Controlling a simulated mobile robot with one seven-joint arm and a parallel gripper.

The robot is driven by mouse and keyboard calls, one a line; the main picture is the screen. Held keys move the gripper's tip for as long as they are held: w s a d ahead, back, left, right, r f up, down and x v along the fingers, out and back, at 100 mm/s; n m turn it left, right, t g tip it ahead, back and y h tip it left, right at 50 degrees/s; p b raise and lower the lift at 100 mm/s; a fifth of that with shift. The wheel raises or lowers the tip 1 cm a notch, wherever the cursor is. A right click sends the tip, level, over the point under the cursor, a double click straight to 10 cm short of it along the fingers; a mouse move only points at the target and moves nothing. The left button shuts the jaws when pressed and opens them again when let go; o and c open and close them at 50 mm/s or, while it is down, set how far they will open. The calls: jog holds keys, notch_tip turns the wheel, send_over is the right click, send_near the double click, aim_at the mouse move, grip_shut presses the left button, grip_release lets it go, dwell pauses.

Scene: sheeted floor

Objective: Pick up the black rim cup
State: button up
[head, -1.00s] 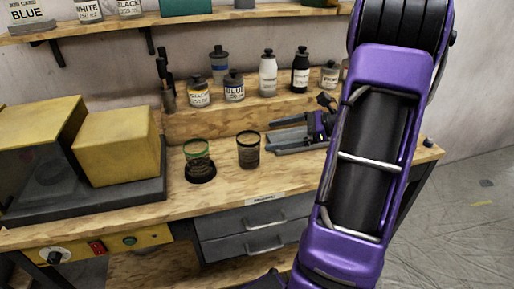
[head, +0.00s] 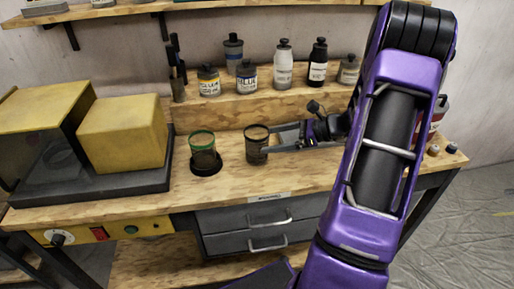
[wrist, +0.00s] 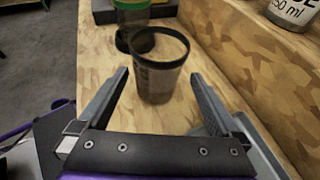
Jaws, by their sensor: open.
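The black rim cup (head: 257,145) is a clear, greyish tumbler standing upright on the wooden bench. In the wrist view the black rim cup (wrist: 160,66) is just ahead of and partly between the fingertips. My gripper (head: 272,141) comes in from the right with its fingers at the cup. In the wrist view my gripper (wrist: 158,86) is open, with one finger on each side, and a gap shows between each finger and the cup. I cannot tell from the head view whether a finger touches it.
A green rim cup (head: 203,150) stands on a dark round base just left of the black rim cup. A raised wooden shelf with paint bottles (head: 284,66) runs behind. A yellow block machine (head: 122,135) sits on the left. The bench front is clear.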

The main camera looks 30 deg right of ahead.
aim_at(248, 144)
jog(key=x, duration=0.3)
jog(key=shift+w, duration=0.1)
jog(key=shift+x, duration=2.75)
jog(key=c, duration=1.4)
jog(key=shift+o, duration=0.2)
